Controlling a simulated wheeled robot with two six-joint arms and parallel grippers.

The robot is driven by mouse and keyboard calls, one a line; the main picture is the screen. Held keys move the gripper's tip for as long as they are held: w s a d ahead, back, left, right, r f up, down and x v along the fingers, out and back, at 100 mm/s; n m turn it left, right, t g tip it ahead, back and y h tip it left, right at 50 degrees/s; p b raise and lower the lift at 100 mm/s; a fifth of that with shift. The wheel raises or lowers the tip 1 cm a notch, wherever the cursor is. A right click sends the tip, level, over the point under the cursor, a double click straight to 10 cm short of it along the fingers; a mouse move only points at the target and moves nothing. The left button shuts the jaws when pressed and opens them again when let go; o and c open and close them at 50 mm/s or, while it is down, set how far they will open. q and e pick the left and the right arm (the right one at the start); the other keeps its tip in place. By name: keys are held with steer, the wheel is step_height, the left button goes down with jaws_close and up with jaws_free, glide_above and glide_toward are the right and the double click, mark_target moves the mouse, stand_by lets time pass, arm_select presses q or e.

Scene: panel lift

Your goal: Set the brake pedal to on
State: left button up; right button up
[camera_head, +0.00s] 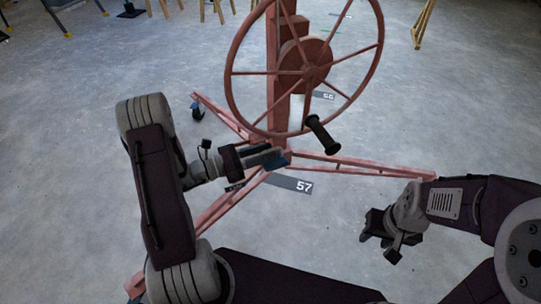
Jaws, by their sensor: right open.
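The red panel lift has an upright post (284,75) and a large spoked wheel (306,70) with a black crank handle (322,134). I cannot clearly make out the brake pedal; the area at the foot of the post is partly covered by my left gripper. My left gripper (264,160) reaches in from the left, close to the post's base below the wheel; whether it touches anything is unclear, and its jaws are too small and dark to read. My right gripper (379,226) is open and empty over bare floor at the lower right, apart from the lift.
The lift's red legs spread over the floor, one to the right (365,166) and others to the left and lower left. A caster (197,110) stands at the left leg. A floor mark "57" (290,184) lies below. Wooden trestles stand far back; open concrete surrounds the lift.

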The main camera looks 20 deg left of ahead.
arm_select(q)
steer(key=shift+x, duration=1.05)
jaws_close()
steer(key=shift+a, duration=0.1)
stand_by(0.5)
